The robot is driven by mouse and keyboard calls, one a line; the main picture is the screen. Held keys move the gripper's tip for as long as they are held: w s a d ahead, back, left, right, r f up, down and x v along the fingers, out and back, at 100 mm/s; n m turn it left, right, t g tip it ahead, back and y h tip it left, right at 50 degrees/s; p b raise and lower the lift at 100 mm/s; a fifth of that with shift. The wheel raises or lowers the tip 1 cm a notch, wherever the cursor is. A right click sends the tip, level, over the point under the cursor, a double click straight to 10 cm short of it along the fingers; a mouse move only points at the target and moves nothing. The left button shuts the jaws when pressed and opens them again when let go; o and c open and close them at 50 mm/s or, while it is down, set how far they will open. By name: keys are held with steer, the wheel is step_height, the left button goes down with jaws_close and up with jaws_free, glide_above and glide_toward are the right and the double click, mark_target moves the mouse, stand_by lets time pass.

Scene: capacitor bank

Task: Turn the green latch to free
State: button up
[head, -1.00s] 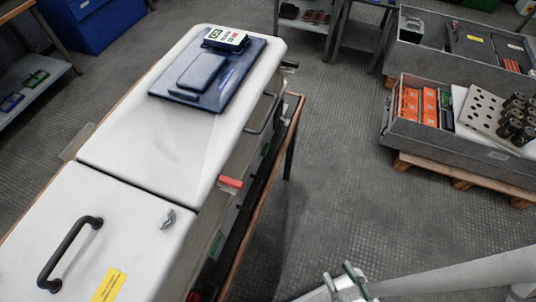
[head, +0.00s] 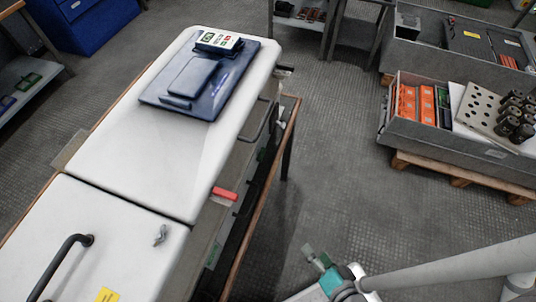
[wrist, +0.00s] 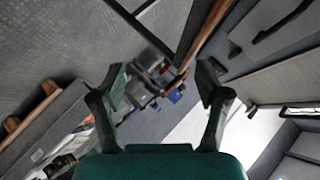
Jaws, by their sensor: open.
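A white-lidded cabinet (head: 125,215) runs up the left of the head view. A small green patch (head: 213,252) shows on its shaded right side; I cannot tell for sure that it is the green latch or how it is turned. A red handle-like piece (head: 224,194) sticks out from the same side near the lid seam. My gripper (head: 316,255) is low in the head view, right of the cabinet and apart from it. In the wrist view my gripper (wrist: 162,87) is open, with nothing between its fingers.
A blue panel (head: 195,80) with a white-topped device (head: 218,41) lies on the lid. A wooden edge (head: 258,210) runs along the cabinet's right side. A grey crate with orange boxes (head: 410,103) stands on a pallet (head: 460,181) at right. The floor between (head: 335,190) is clear.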

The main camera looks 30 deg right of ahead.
steer(key=w+f+m+y, duration=0.2)
steer(key=w+f+m, duration=0.3)
steer(key=w+m, duration=0.15)
steer(key=m+t+y, duration=0.1)
steer(key=m+y, duration=0.8)
steer(key=y, duration=0.2)
glide_toward(264, 154)
steer(key=shift+x, duration=4.35)
steer(key=c, duration=1.2)
steer(key=shift+o, duration=0.2)
